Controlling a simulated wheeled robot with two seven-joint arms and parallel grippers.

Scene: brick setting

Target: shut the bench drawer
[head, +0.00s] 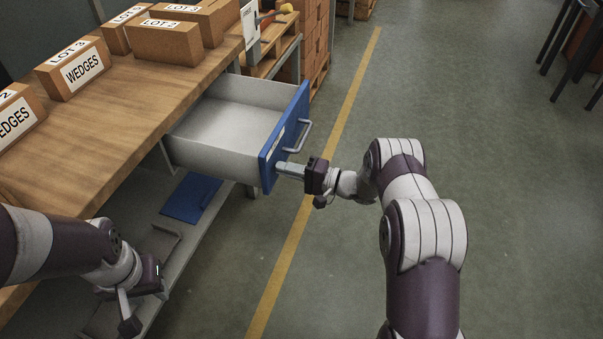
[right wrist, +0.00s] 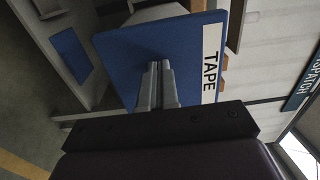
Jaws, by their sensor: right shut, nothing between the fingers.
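The bench drawer is pulled out, with its grey, empty-looking tray (head: 225,120) in sight. Its blue front (head: 290,125) carries a grey bar handle (head: 303,137). My right gripper (head: 280,168) is shut and empty, its fingertips at the outer face of the front, near its near end and beside the handle. In the right wrist view the shut fingers (right wrist: 158,68) point at the blue front (right wrist: 130,55), beside a white TAPE label (right wrist: 211,60). They look in contact or very close. My left gripper (head: 127,318) hangs low beside the bench; its jaw opening is unclear.
A lower shelf (head: 150,200) holds a blue panel (head: 191,197). Stacked brown goods (head: 313,50) stand beyond the drawer. The floor (head: 480,180) to the right is clear, with a yellow line (head: 345,110).

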